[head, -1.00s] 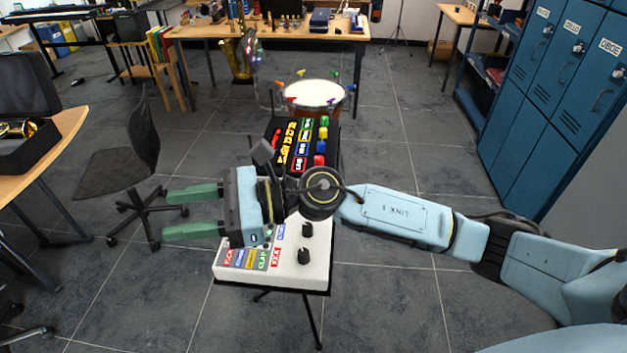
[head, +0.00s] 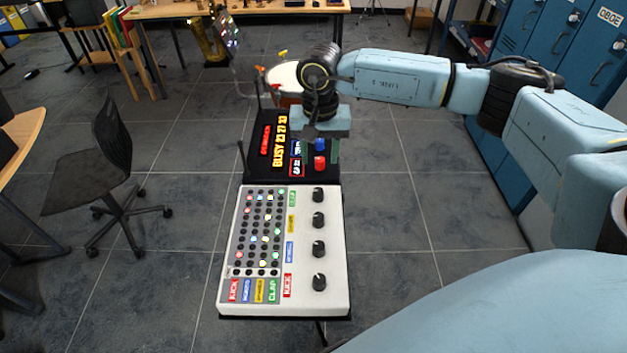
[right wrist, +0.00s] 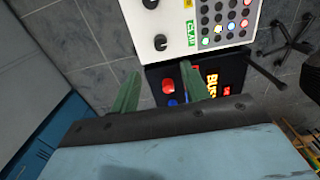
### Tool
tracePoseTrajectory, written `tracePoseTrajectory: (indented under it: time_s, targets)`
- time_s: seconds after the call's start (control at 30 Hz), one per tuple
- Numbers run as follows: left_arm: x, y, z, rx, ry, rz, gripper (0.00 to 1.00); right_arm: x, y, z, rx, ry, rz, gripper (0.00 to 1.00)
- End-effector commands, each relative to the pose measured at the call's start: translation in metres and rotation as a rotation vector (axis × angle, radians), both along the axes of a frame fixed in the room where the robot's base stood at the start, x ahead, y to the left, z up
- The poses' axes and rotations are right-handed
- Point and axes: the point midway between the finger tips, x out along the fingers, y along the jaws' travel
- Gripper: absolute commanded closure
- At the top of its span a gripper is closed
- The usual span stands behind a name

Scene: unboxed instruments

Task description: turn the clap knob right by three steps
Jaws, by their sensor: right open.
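The white drum machine (head: 335,262) stands on a stand, with a column of black knobs along its right side. The clap knob (head: 318,194) is the farthest one, beside a green label. In the right wrist view, the black clap knob (right wrist: 160,42) sits beside the green CLAP label (right wrist: 191,33). My right gripper (head: 320,155) is over the black unit just behind the drum machine, beyond the clap knob. In the right wrist view, its green fingers (right wrist: 160,68) are apart with nothing gripped, short of the knob. My left gripper is out of view.
The black unit (head: 262,170) with lit displays and red and blue buttons (head: 319,163) lies under my right gripper. A drum (head: 284,75) stands behind it. An office chair (head: 110,165) is at left and blue lockers (head: 500,150) at right. Floor beside the stand is clear.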

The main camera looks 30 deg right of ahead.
Motion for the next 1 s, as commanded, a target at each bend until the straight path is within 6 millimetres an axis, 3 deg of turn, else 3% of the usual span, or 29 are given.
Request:
tracePoseTrajectory:
  time_s: [0.03, 0.1, 0.2, 0.4, 0.6, 1.0]
  targets:
    - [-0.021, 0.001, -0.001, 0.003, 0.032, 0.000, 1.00, -0.001, 0.001, -0.011, 0.000, 0.004, 0.000, 0.54]
    - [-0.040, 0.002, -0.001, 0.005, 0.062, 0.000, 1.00, -0.001, 0.001, -0.025, 0.000, 0.004, 0.000, 0.54]
    - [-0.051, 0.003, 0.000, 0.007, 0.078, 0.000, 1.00, -0.001, 0.001, -0.048, 0.001, 0.005, 0.000, 0.54]
    - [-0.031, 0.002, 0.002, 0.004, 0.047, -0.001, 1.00, -0.001, 0.001, -0.086, 0.002, 0.002, 0.000, 0.54]
    - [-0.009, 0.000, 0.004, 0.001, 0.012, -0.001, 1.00, 0.000, 0.001, -0.109, 0.003, 0.001, 0.000, 0.54]
    - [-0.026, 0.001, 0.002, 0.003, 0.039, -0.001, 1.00, 0.000, 0.001, -0.114, 0.004, 0.000, 0.000, 0.56]
